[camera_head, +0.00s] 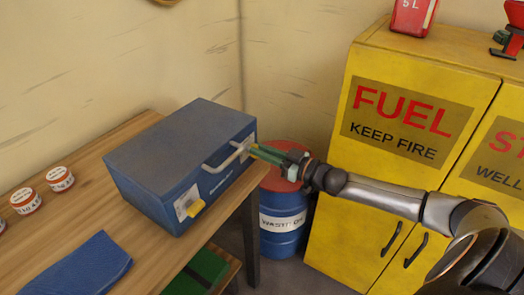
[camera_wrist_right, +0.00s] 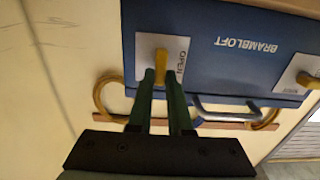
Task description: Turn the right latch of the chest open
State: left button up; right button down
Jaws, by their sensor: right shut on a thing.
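The blue chest (camera_head: 170,150) sits on the wooden bench with its lid closed. My right gripper (camera_head: 256,150) reaches the right end of its front face from the right. In the right wrist view, the green fingers of this gripper (camera_wrist_right: 161,80) are shut on the yellow right latch (camera_wrist_right: 160,62), over a white plate (camera_wrist_right: 182,50) marked OPEN. The latch looks roughly in line with the fingers there, and its tip is partly hidden between them. The left latch (camera_head: 196,208) is yellow, on its own white plate. My left gripper is not in view.
The chest's carry handle (camera_head: 222,160) stands out close to my right gripper. A blue drum (camera_head: 283,222) with a red top stands below my right arm. Yellow fuel cabinets (camera_head: 350,205) stand at the right. Tins (camera_head: 25,201) and a blue cloth (camera_head: 85,268) lie on the bench (camera_head: 75,215).

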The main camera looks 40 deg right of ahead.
jog(key=shift+n, duration=0.3)
jog(key=n, duration=1.1)
jog(key=a+f+n, duration=0.1)
jog(key=n, duration=0.5)
jog(key=shift+s+f, duration=0.1)
jog(key=shift+s, duration=0.15)
jog(key=shift+n, duration=0.4)
dwell(0.4)
jog(key=c, duration=0.8)
grip_release()
jog(key=shift+c, duration=0.2)
jog(key=v, duration=1.2)
jog(key=shift+s, duration=0.25)
